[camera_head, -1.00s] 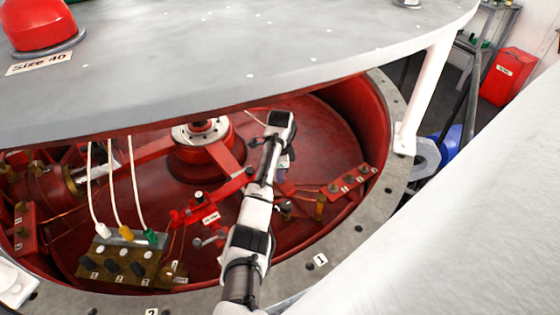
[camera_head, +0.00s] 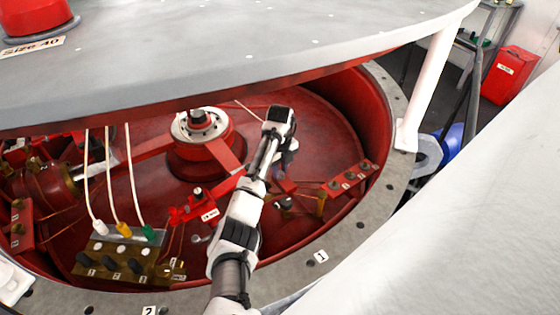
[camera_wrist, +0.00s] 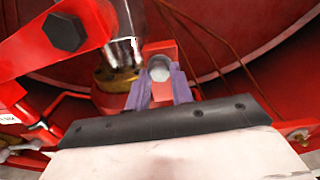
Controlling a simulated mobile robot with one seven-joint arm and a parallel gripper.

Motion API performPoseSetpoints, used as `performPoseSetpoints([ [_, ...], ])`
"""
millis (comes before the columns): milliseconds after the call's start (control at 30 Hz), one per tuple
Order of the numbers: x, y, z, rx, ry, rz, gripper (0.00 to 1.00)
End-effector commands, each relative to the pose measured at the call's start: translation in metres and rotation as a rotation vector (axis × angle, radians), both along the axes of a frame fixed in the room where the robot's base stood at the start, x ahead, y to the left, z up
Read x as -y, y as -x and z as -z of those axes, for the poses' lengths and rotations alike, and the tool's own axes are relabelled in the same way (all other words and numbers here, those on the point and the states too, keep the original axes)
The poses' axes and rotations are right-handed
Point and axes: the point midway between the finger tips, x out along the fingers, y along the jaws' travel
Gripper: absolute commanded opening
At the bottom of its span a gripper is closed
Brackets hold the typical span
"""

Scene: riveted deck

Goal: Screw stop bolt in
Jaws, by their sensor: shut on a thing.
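My gripper (camera_wrist: 160,92) reaches down into the red round well, its two grey-purple fingers shut on a small pale grey round piece (camera_wrist: 159,69), which looks like the stop bolt's end. A red block (camera_wrist: 166,50) stands directly behind the piece in the wrist view. Whether the bolt sits in a hole is hidden. In the head view my gripper (camera_head: 288,150) is right of the central hub, and its fingertips are too small to make out.
A red arm with a dark hex bolt (camera_wrist: 65,32) and a metal cylinder on a brass base (camera_wrist: 117,75) are close left of the fingers. The central hub (camera_head: 203,140) and a red terminal bar (camera_head: 348,180) are nearby. The grey deck (camera_head: 230,60) overhangs the well.

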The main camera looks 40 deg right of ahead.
Motion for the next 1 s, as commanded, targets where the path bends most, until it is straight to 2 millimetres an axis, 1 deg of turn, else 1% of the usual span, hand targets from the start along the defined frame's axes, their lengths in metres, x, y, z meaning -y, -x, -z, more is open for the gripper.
performPoseSetpoints([
  [33, 0.0015, -0.0038, -0.0056, 0.012, 0.010, 0.042, 0.00],
  [800, 0.0011, -0.0038, -0.0016, 0.015, 0.006, 0.772, 0.00],
  [1000, 0.0007, -0.0036, 0.0006, 0.013, 0.004, 0.909, 0.00],
])
